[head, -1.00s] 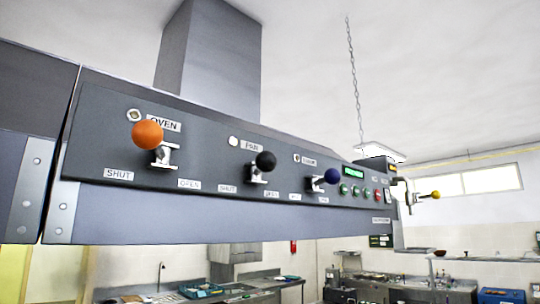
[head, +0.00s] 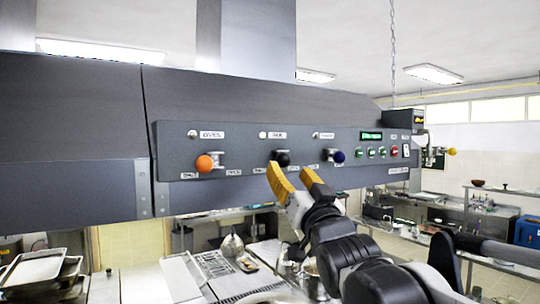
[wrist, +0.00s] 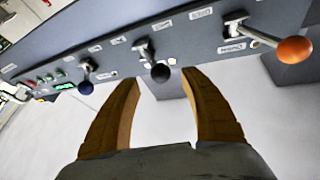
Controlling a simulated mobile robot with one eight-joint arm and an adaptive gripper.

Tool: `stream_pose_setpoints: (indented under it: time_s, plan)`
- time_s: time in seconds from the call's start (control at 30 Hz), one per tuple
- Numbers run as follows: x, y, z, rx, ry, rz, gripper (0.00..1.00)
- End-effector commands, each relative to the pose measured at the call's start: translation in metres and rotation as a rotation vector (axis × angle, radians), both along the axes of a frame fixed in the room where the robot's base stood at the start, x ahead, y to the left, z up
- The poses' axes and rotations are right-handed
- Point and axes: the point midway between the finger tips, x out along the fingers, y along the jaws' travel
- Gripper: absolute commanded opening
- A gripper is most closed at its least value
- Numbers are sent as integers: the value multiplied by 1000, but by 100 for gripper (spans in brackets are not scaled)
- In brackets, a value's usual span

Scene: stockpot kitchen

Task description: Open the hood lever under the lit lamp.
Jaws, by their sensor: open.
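The hood panel (head: 230,150) carries three levers in a row. The orange-knobbed oven lever (head: 204,163) is at left, the black-knobbed pan lever (head: 283,158) in the middle, the blue-knobbed lever (head: 338,156) at right. The lamp above the black knob (head: 262,134) looks plain white and lit; the oven lamp (head: 192,134) and right lamp (head: 315,134) look darker. My gripper (head: 292,176) is open and empty, just below and in front of the black knob. In the wrist view the black knob (wrist: 160,72) appears between the fingertips (wrist: 159,80), apparently untouched.
Small label plates mark shut and open beside the levers. Right of them are a green display (head: 371,136) and several buttons. A yellow-knobbed fitting (head: 452,151) sticks out at the hood's right end. Counters with trays (head: 35,270) lie below.

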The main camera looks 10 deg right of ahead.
Motion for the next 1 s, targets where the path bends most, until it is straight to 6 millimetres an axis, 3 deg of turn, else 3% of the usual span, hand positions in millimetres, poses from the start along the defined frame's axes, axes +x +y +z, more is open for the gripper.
stream_pose_setpoints:
  time_s: [0.1,0.3,0.7,0.87,1.0]
  plan:
    - [23,1,12,0,0,0,53]
    - [48,2,21,0,1,-1,53]
    - [56,2,22,0,1,-1,51]
    - [56,2,22,0,1,-1,2]
    - [56,2,22,0,2,-1,0]
